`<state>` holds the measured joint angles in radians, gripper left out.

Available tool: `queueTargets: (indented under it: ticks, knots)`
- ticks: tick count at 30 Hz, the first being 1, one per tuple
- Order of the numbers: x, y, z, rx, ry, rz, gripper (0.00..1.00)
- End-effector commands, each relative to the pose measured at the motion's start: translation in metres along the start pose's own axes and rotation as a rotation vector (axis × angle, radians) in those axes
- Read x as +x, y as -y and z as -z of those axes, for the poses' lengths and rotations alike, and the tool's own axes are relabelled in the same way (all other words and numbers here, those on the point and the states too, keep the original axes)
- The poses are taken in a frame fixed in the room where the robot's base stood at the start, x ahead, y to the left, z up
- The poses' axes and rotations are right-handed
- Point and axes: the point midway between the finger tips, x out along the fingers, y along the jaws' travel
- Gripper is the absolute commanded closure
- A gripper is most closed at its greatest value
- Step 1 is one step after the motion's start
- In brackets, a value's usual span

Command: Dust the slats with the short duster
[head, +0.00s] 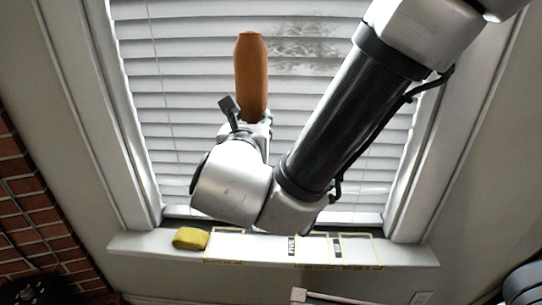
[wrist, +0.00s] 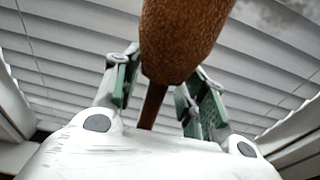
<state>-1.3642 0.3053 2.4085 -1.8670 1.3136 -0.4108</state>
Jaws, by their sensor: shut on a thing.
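The short duster (head: 252,75) has a fuzzy orange-brown head that points up in front of the white window slats (head: 190,85). My gripper (head: 256,126) is shut on its thin dark handle, which shows between the green finger pads in the wrist view (wrist: 152,103). A grey dust patch (head: 303,48) marks the upper slats, to the right of the duster head. It shows faintly at the top right of the wrist view (wrist: 283,17). I cannot tell whether the duster touches the slats.
A yellow sponge (head: 190,238) lies at the left of the white sill (head: 140,244). Yellow outlined areas (head: 359,251) with small labels are marked on the sill. White frame posts (head: 118,130) flank the slats. A brick wall (head: 30,222) stands at the left.

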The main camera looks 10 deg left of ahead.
Motion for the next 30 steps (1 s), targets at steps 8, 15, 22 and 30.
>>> queueTargets:
  ticks: [8, 15, 22, 30]
  knots:
    - [0.005, 0.003, -0.003, 0.0, 0.115, 0.014, 0.77]
    - [0.03, 0.004, -0.006, 0.0, 0.115, 0.016, 0.77]
    - [0.051, 0.004, -0.009, 0.001, 0.115, 0.016, 0.77]
    - [0.06, 0.004, -0.009, 0.0, 0.114, 0.014, 0.77]
